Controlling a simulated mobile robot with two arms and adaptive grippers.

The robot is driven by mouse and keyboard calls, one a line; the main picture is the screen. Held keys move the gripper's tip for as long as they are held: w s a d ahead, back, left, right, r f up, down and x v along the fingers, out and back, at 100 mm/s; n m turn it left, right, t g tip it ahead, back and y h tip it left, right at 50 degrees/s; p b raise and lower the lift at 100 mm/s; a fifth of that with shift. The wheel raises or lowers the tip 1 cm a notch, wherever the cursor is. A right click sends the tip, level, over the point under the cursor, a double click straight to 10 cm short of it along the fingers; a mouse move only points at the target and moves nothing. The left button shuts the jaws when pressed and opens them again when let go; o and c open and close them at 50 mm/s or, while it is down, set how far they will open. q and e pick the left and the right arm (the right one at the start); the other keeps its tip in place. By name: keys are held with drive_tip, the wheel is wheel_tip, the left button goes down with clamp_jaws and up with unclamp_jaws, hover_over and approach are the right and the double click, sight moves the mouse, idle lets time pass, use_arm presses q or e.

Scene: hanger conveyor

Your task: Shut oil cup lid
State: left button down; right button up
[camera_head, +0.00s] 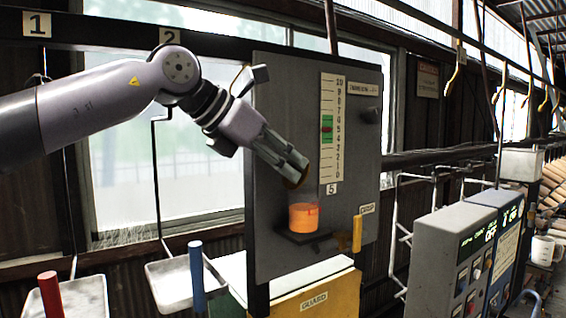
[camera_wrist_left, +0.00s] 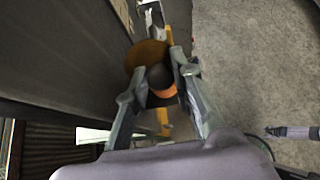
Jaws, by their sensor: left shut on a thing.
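The oil cup (camera_head: 304,217) is a clear cup with orange oil, on a small dark bracket on the grey panel. Its round brass-brown lid (camera_head: 297,181) is tilted above the cup rim, at the tips of my left gripper (camera_head: 294,173). In the left wrist view the lid (camera_wrist_left: 146,54) shows between and beyond the fingers of my left gripper (camera_wrist_left: 158,66), with the dark and orange cup (camera_wrist_left: 162,86) close by. My left gripper is shut on the lid, its fingers hiding part of it. My right gripper is not in view.
The grey panel (camera_head: 285,110) carries a level scale (camera_head: 327,150) and a yellow handle (camera_head: 357,234) right of the cup. A yellow guard box (camera_head: 320,299) is below. Control boxes (camera_head: 445,265) stand right. White trays (camera_head: 185,283) hang at lower left.

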use_arm(q)
drive_tip(key=c, duration=1.4)
unclamp_jaws()
drive_tip(key=v, duration=1.2)
